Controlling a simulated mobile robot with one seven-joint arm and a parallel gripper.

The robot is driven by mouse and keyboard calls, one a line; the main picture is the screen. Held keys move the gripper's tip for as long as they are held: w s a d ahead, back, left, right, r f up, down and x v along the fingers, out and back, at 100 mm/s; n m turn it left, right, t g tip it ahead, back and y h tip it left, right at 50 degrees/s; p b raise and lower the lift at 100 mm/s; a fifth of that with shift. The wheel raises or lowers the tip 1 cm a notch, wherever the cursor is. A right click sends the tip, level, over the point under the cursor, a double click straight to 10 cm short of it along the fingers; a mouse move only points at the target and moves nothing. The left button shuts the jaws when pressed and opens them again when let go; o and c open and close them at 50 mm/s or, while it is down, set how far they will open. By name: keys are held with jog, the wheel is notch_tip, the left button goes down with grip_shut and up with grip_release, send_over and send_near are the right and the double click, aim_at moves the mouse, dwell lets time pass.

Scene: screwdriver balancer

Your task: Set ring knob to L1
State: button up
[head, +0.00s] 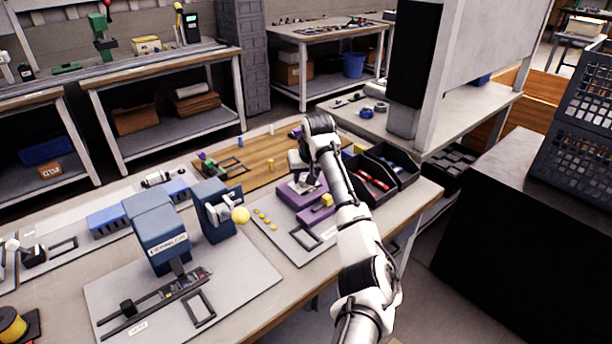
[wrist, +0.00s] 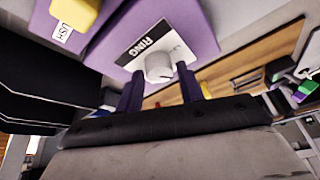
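In the wrist view, the two dark fingers of my gripper (wrist: 160,78) stand apart, one on each side of the knob. I cannot tell whether they touch it. A faint mark lies near the plate's right edge, too small to read. No L1 mark is legible.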

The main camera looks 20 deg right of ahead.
jog(key=c, duration=0.6)
jog(key=shift+r+n+p, duration=0.1)
jog(key=shift+n+p, duration=0.2)
jog(key=shift+n, duration=0.1)
jog(key=shift+n+y+p, duration=0.6)
jog(key=shift+n, duration=0.4)
jog(key=n+y, duration=0.1)
jog(key=n, duration=0.1)
jog(key=shift+w+n+g+p, duration=0.1)
jog(key=shift+n+g+p, duration=0.2)
jog(key=shift+p, duration=0.1)
jog(key=n, duration=0.2)
jog(key=shift+d+n+g+y, duration=0.1)
jog(key=shift+n+g+y, duration=0.2)
jog(key=shift+y, duration=0.1)
jog(key=shift+w+n+g+y+b, duration=0.1)
jog(key=shift+n+g+y+b, duration=0.4)
jog(key=shift+n, duration=1.4)
